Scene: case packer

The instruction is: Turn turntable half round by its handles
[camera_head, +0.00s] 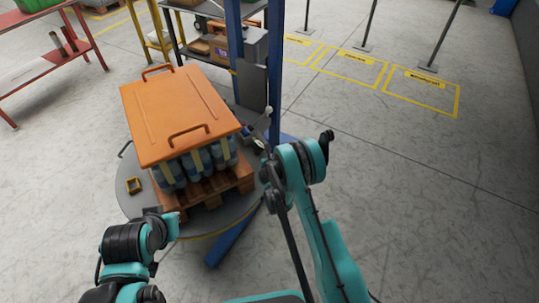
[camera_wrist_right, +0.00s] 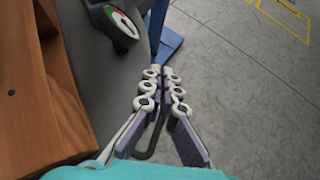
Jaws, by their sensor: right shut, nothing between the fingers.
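The turntable (camera_head: 135,203) is a round grey disc with a yellow edge stripe. It bears a wooden pallet (camera_head: 232,178) with blue containers under an orange lid (camera_head: 175,110). A thin handle (camera_head: 122,150) stands out from the disc's left rim.
A blue post (camera_head: 278,70) stands behind the turntable, near my right gripper. A dark device with a red, green and white end (camera_wrist_right: 122,28) shows in the wrist view. A red bench (camera_head: 45,65) stands at the left.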

